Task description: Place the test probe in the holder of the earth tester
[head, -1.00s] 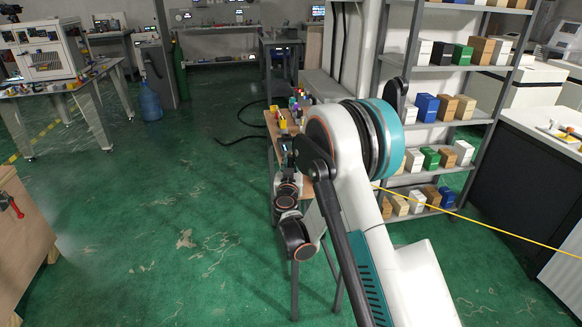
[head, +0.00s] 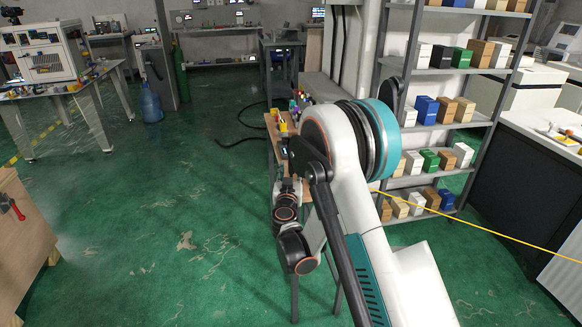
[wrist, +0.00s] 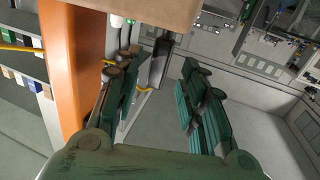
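My gripper (wrist: 158,72) shows in the wrist view with its two green fingers spread apart. I see nothing held between them. In the head view my own arm hides the gripper and much of the wooden table (head: 270,124). Small coloured items (head: 283,122) stand at the far part of that table, too small to name. I cannot make out the test probe, the earth tester or its holder in either view.
A shelf rack (head: 428,70) with several small boxes stands right of my arm. A yellow cable (head: 480,222) crosses at the right. An orange upright (wrist: 72,75) is close left of the fingers in the wrist view. Green floor (head: 160,220) is open at the left.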

